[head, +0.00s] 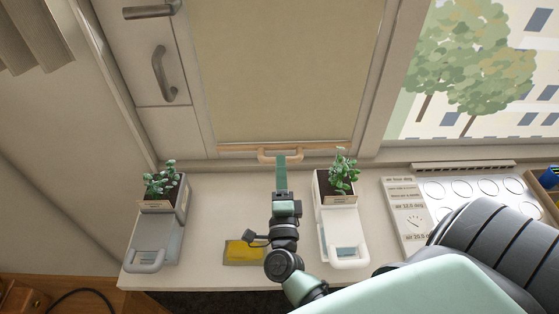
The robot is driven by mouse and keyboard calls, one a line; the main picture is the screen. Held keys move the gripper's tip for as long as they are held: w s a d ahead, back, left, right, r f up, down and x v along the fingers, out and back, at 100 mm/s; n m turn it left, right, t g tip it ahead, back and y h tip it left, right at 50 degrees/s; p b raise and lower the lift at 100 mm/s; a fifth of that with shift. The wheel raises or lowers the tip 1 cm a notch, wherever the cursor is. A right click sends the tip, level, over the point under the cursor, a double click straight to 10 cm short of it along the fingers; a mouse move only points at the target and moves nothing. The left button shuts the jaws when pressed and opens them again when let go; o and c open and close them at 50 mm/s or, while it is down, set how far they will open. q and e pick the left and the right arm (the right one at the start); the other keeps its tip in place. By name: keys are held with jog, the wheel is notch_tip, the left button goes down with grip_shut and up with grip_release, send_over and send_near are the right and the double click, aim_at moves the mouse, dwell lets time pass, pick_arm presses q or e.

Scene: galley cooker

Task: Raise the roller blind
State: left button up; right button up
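The tan roller blind (285,70) hangs down over the window in the middle of the head view, its lower edge close above the counter. A wooden bar (335,148) runs along its bottom, with a small pale wooden handle (263,157) at the bar's middle. My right gripper (281,160) reaches up from below, with its green fingertips at the handle and covering its middle. The fingers show as one narrow strip, so I cannot tell whether they are closed around the handle. My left gripper is out of view.
On the white counter (225,200) stand a grey planter (158,232) at left and a white planter (343,225) just right of my arm, both with green plants. A yellow sponge (243,252) lies left of my wrist.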

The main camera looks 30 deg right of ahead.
notch_tip(320, 180, down, 6)
jog(key=b, duration=0.4)
jog(key=shift+r, duration=0.1)
jog(key=shift+w+d+f+b, duration=0.2)
jog(key=shift+w+f+b, duration=0.1)
jog(key=shift+b, duration=0.1)
jog(key=x, duration=0.4)
jog(key=p+x, duration=0.1)
jog(key=x, duration=0.1)
jog(key=shift+r, duration=0.35)
jog(key=shift+w+d, duration=0.1)
jog(key=shift+w, duration=0.15)
jog(key=shift+w+d, duration=0.1)
jog(key=shift+w, duration=0.05)
jog(key=shift+r, duration=0.1)
grip_shut()
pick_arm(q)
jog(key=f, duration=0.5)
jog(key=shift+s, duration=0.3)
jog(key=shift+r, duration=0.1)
